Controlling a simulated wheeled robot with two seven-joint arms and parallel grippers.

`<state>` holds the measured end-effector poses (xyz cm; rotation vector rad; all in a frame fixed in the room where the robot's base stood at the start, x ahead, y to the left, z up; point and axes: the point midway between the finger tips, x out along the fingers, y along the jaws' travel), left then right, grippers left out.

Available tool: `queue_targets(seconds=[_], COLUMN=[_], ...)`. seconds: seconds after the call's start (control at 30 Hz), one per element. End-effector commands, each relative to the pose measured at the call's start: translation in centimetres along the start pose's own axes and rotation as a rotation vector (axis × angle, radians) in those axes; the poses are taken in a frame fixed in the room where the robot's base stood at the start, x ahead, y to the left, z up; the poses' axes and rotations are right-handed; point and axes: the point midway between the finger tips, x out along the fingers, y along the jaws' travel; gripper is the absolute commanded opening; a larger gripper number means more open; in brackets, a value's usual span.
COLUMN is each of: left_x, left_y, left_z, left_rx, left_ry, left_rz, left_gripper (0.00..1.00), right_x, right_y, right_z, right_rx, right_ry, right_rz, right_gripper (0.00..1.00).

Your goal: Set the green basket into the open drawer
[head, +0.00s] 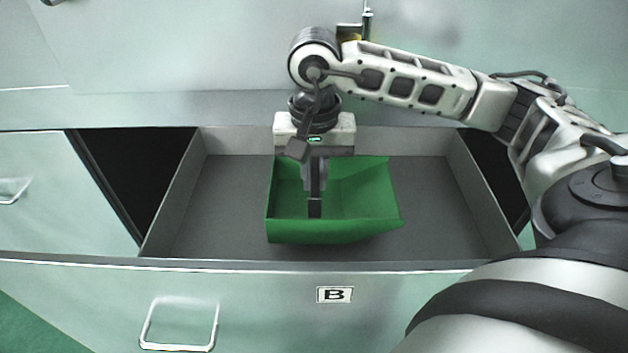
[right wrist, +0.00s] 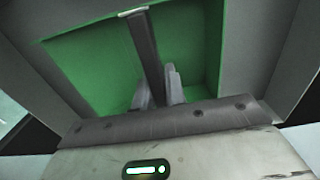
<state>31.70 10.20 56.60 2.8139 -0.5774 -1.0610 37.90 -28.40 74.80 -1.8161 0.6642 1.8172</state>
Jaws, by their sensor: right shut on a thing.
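The green basket (head: 365,205) is within the outline of the open drawer (head: 440,200) marked B, near its middle. Its inside is green and looks empty, and a dark bar-like handle spans it. I cannot tell whether its bottom touches the drawer floor. My right gripper (head: 314,187) points down over the basket and is shut on its handle. In the right wrist view, the two fingers (right wrist: 160,88) are at the dark handle, with the green basket (right wrist: 95,68) around them. My left gripper is out of view.
Grey drawer walls surround the basket, with bare drawer floor to its left and right. A pull handle (head: 180,322) and a letter B label (head: 335,294) are on the drawer front. Another front with a handle (head: 12,190) is at the left.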

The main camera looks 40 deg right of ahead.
Motion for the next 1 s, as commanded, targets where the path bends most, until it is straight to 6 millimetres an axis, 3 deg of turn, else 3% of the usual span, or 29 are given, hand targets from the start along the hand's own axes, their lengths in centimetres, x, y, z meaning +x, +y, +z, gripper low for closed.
queue_targets(seconds=[0.1,0.23,0.37,0.6,0.7,1.0], left_x=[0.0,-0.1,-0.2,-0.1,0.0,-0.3], left_y=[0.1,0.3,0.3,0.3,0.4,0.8], left_z=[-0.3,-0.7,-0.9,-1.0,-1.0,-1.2], left_rx=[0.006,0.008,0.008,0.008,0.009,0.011], left_ry=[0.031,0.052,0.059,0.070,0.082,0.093], left_rz=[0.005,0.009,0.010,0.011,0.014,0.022], left_gripper=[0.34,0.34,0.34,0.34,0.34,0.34], right_x=[2.8,4.3,4.7,4.7,5.8,5.9], right_y=[0.0,0.0,-0.1,-0.1,0.0,-0.1], right_z=[0.0,-0.1,-0.5,-4.3,-4.1,-4.1], right_rx=[0.001,0.001,0.003,0.005,0.000,0.001], right_ry=[-0.001,0.001,0.003,0.003,0.000,0.002], right_rz=[0.001,-0.001,-0.003,-0.004,-0.001,-0.002], right_gripper=[0.00,0.00,0.00,0.00,0.00,0.00])
